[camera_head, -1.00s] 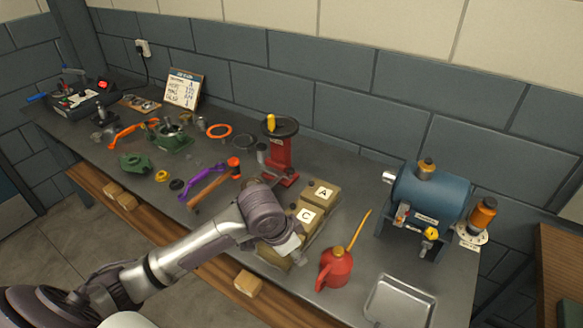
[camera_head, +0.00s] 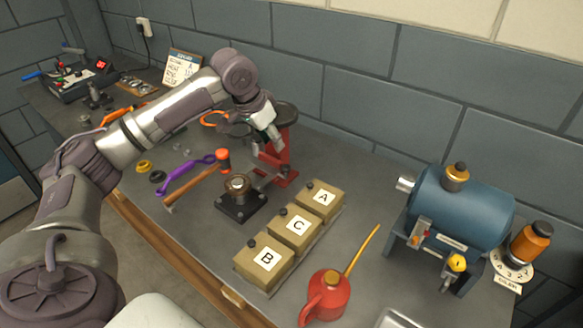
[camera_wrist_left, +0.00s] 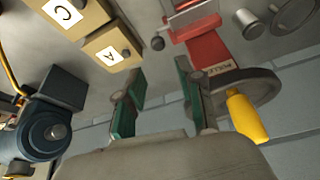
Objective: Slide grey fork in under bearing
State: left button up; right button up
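The round metal bearing (camera_head: 238,184) sits on a square black block on the bench. The red puller (camera_head: 284,155) stands just behind it, with a dark handwheel on top. A grey piece (camera_head: 267,175), which looks like the fork, reaches from the puller's base toward the bearing; I cannot tell whether it is under it. It also seems to show in the left wrist view (camera_wrist_left: 190,18). My left gripper (camera_head: 270,133) is beside the puller's upper part, below the wheel. In the wrist view, its green-padded fingers (camera_wrist_left: 157,80) are apart and empty. My right gripper is not in view.
Boxes A (camera_head: 321,199), C (camera_head: 297,229) and B (camera_head: 264,263) stand in front right of the puller. A hammer (camera_head: 195,187) and purple tool (camera_head: 185,175) lie left. A red oil can (camera_head: 326,296) and blue machine (camera_head: 460,212) are right. The yellow wheel handle (camera_wrist_left: 246,118) is near my fingers.

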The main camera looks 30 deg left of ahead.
pick_arm(q)
send_near(285, 166)
notch_tip(285, 166, down, 2)
jog(key=x, duration=0.2)
jog(key=p+x, duration=0.1)
jog(key=x, duration=0.1)
jog(key=shift+w+d, duration=0.25)
jog(key=shift+w, duration=0.15)
jog(key=x, duration=0.3)
jog(key=shift+f, duration=0.25)
jog(key=shift+w+f, duration=0.15)
jog(key=shift+f, duration=0.15)
jog(key=shift+w+f, duration=0.1)
jog(key=shift+f, duration=0.05)
grip_shut()
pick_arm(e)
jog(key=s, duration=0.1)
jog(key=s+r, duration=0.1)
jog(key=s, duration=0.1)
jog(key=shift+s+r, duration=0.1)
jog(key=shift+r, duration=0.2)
pick_arm(q)
jog(key=shift+p, duration=0.3)
